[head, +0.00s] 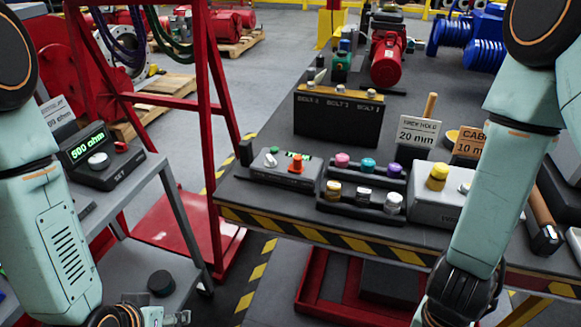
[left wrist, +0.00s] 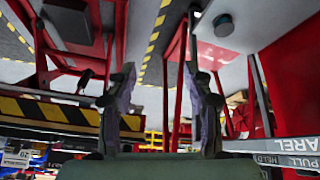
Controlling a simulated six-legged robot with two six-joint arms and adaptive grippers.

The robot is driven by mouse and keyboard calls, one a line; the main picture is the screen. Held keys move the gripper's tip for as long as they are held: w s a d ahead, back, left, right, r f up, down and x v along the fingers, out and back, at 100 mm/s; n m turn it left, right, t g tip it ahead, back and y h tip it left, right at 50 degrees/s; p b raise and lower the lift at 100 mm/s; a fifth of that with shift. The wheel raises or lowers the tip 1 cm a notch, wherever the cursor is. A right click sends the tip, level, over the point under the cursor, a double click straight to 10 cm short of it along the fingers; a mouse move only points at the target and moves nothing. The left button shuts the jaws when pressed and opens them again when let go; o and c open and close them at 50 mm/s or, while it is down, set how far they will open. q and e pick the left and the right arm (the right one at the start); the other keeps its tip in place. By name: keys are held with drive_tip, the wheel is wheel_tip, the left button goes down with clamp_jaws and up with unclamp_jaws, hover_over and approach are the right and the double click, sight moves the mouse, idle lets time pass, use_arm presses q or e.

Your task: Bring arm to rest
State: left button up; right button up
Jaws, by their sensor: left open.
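My left arm (head: 50,235) hangs down at the left of the head view. My left gripper (head: 168,318) shows only partly at the bottom edge, beside the grey side bench. In the left wrist view the two fingers of my left gripper (left wrist: 160,108) stand apart with nothing between them. My right arm (head: 485,190) hangs in front of the right part of the workbench. Its wrist (head: 462,290) reaches the bottom edge, and the right fingers are out of the picture.
The dark workbench (head: 240,190) with a striped front edge carries button boxes, signs and a bolt rack (head: 338,120). A red frame (head: 207,90) stands between it and the side bench, which holds a 500 ohm meter (head: 97,160) and a black round knob (head: 161,282).

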use_arm(q)
drive_tip(key=s+a+f+g+b, duration=0.1)
drive_tip(key=s+f+g, duration=0.1)
drive_tip(key=s+f, duration=0.3)
drive_tip(key=s+a+f+n+g+y+b, duration=0.1)
drive_tip(key=s+f, duration=0.4)
drive_tip(key=s, duration=0.7)
drive_tip(key=g+b, duration=0.1)
drive_tip(key=g, duration=0.1)
drive_tip(key=shift+f+g, duration=0.2)
drive_tip(key=shift+g, duration=0.1)
use_arm(e)
drive_tip(key=s+a+f+n+t, duration=0.1)
drive_tip(key=s+a+f+n, duration=0.2)
drive_tip(key=s+f+n, duration=0.3)
wheel_tip(320, 180, down, 4)
drive_tip(key=n, duration=0.2)
drive_tip(key=shift+a+r+n+y, duration=0.15)
drive_tip(key=shift+r+n+y, duration=0.05)
drive_tip(key=shift+n+y, duration=0.2)
